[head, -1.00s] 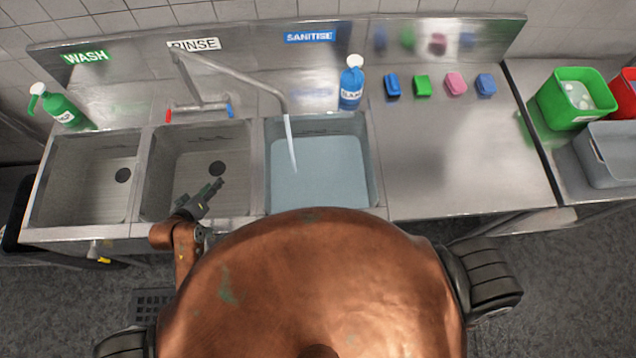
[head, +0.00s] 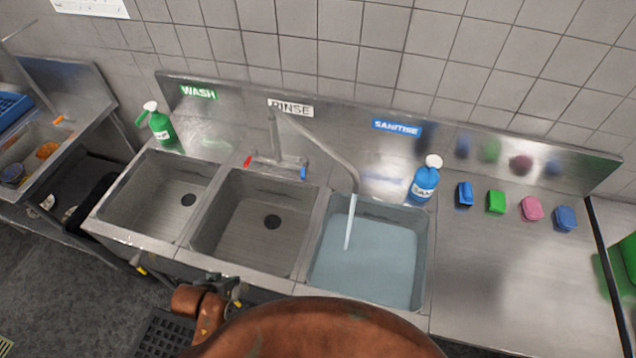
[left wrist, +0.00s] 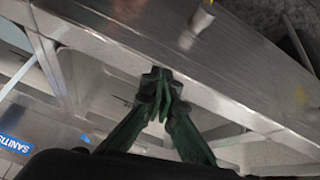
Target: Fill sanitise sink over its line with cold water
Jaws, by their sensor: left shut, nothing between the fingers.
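The sanitise sink (head: 421,232) is the right-hand basin, under the blue SANITISE sign (head: 397,127). Blue-grey water (head: 368,262) covers its floor. A stream (head: 349,222) falls into it from the swivel spout (head: 335,163). The tap has a blue handle (head: 303,174) on the right and a red handle (head: 247,161) on the left. I cannot make out a fill line. My left gripper (head: 234,287) is low at the front edge of the rinse basin, away from the tap. In the left wrist view its green fingers (left wrist: 158,82) are closed and empty. My right gripper is out of view.
The wash basin (head: 160,200) and rinse basin (head: 255,225) hold no visible water. A green bottle (head: 161,127) stands behind the wash basin, a blue bottle (head: 424,182) behind the sanitise sink. Several coloured sponges lie on the right counter (head: 500,260), whose front is clear.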

